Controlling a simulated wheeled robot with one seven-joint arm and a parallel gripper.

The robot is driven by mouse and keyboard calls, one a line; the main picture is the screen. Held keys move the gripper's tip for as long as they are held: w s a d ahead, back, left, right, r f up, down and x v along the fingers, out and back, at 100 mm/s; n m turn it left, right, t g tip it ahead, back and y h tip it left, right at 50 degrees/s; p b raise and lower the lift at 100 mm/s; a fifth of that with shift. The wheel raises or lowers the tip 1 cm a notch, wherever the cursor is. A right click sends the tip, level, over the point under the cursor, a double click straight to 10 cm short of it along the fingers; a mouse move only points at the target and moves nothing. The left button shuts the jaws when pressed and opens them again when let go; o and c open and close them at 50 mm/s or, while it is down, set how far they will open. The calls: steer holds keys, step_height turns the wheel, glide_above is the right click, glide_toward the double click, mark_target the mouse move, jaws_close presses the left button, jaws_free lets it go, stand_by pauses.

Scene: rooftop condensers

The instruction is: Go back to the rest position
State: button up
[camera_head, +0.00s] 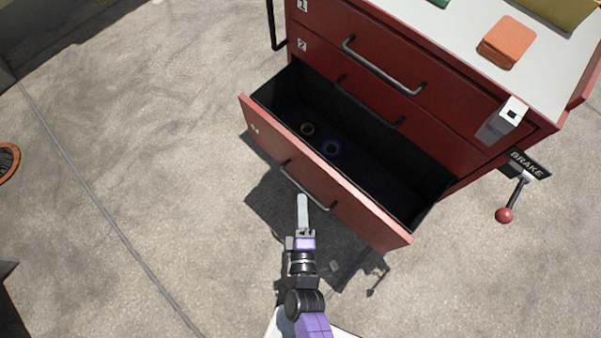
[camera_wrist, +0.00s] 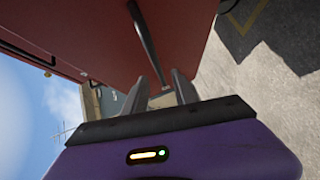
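My gripper (camera_head: 302,205) is just in front of the pulled-out lower drawer (camera_head: 350,203) of a red cabinet, with its tip close to the drawer's dark bar handle (camera_head: 290,175). In the wrist view, the two fingers of my gripper (camera_wrist: 164,86) stand apart. The handle (camera_wrist: 143,38) runs down toward the gap between them. I cannot tell whether they touch it.
The red cabinet (camera_head: 440,80) has shut upper drawers and a pale top bearing orange squares (camera_head: 507,42). A brake lever with a red knob (camera_head: 504,215) sticks out at its right. The concrete floor (camera_head: 150,130) at left is mostly clear.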

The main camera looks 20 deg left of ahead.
steer(key=shift+v, duration=1.05)
